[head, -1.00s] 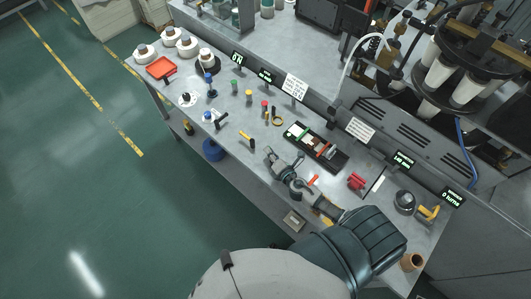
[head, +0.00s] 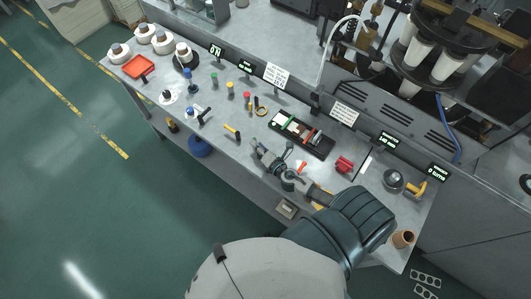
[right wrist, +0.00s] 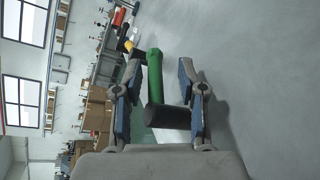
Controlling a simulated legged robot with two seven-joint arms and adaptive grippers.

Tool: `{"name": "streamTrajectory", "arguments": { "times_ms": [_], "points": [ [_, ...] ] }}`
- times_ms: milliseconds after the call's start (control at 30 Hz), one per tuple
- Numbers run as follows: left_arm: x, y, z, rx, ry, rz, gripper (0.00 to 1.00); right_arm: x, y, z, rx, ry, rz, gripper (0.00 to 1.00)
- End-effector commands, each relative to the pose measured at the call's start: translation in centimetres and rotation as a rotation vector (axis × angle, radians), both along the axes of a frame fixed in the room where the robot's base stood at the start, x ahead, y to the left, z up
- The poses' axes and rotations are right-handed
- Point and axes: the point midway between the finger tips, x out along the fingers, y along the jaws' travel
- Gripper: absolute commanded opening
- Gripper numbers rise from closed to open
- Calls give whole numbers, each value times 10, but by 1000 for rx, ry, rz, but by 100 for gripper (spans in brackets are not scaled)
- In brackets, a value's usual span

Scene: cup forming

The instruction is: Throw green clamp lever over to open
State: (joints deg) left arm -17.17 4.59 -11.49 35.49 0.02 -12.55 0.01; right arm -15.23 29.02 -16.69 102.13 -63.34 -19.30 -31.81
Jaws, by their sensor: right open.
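The green clamp lever (right wrist: 155,76) shows in the right wrist view as a green bar. A thick black cylinder (right wrist: 168,117) is at its lower end. The lever lies in the gap between the two fingers of my right gripper (right wrist: 158,68), which stand apart on either side of it. I see no clear grip on it. In the head view my right gripper (head: 273,156) is over the front of the bench, left of its hand. I cannot make out the lever there, as the gripper and arm crowd that spot. My left gripper is not in view.
The grey bench (head: 222,147) holds a black tray (head: 325,150) behind my gripper, a red block (head: 344,164), a yellow-handled tool (head: 415,188) and a brown cup (head: 403,239). White spools and an orange tray (head: 139,67) are at the far left. Upright sign panels line the back.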

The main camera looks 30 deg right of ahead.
Motion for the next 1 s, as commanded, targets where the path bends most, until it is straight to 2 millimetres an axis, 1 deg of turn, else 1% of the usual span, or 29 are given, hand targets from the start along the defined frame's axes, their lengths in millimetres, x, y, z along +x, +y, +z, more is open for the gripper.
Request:
{"name": "streamTrajectory", "arguments": {
  "times_ms": [33, 200, 300, 400, 500, 600, 867, 967, 1000],
  "points": [
    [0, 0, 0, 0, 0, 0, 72, -10, 0, 1, 1, 4, 0, 40],
    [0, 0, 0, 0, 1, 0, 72, -49, -1, 9, 2, 6, 0, 40],
    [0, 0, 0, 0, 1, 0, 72, -70, -1, 12, 2, 7, 0, 40],
    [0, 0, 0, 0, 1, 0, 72, -86, -2, 16, 4, 7, -1, 40],
    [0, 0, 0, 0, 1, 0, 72, -97, -2, 18, 3, 6, 1, 40],
    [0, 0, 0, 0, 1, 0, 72, -102, -2, 20, 2, 5, 0, 40],
    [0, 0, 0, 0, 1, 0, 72, -103, -2, 21, 2, 4, 1, 40],
    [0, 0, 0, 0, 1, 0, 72, -101, 0, 21, -2, 0, 12, 18],
    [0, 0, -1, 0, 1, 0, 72, -97, 3, 23, -9, -7, 34, 8]
  ]
}}
